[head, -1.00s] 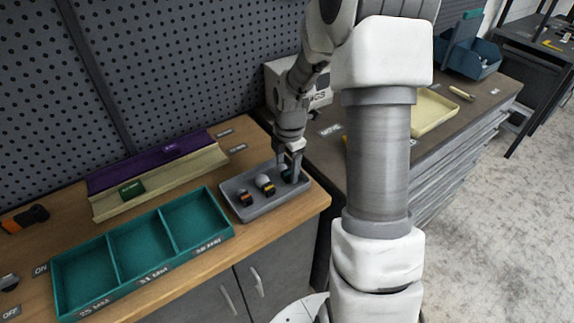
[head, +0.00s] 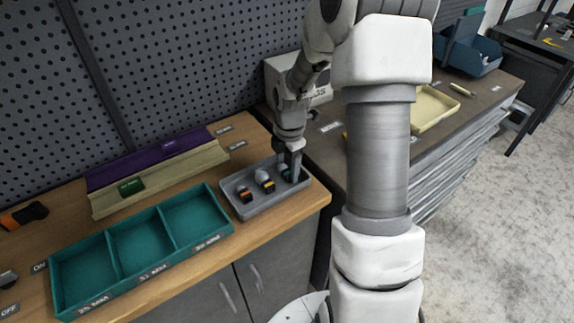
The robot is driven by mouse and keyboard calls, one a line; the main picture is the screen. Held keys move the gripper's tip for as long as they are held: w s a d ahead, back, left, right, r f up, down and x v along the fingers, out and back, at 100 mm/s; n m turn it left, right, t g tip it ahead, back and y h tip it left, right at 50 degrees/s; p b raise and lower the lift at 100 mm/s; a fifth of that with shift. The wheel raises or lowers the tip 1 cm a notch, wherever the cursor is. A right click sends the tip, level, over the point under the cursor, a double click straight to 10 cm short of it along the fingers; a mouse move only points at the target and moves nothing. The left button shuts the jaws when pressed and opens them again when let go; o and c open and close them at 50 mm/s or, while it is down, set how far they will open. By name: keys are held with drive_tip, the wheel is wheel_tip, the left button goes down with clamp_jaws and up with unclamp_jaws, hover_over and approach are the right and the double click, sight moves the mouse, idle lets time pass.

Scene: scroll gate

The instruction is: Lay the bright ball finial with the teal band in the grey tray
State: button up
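The grey tray (head: 259,209) sits on the wooden bench near its right end. The bright ball finial with the teal band (head: 287,173) is at the tray's right end, partly hidden by my gripper. My gripper (head: 289,176) points down there, with its fingers around the finial. I cannot tell whether the fingers press on it or stand slightly apart, nor whether it rests on the tray floor.
In the same tray are a finial with an orange band (head: 245,195) and one with a yellow band (head: 265,181). A teal three-compartment box (head: 144,246) and a cream trough (head: 160,185) with a purple back stand to the left. A cream tray (head: 432,107) is on the right bench.

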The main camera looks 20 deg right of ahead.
drive_tip(key=o, duration=0.5)
drive_tip(key=shift+c, duration=0.2)
wheel_tip(320, 180, up, 18)
drive_tip(key=s+p, duration=0.1)
drive_tip(key=shift+s+d+f+p, duration=0.15)
drive_tip(key=shift+f+p, duration=0.1)
drive_tip(key=shift+p, duration=0.15)
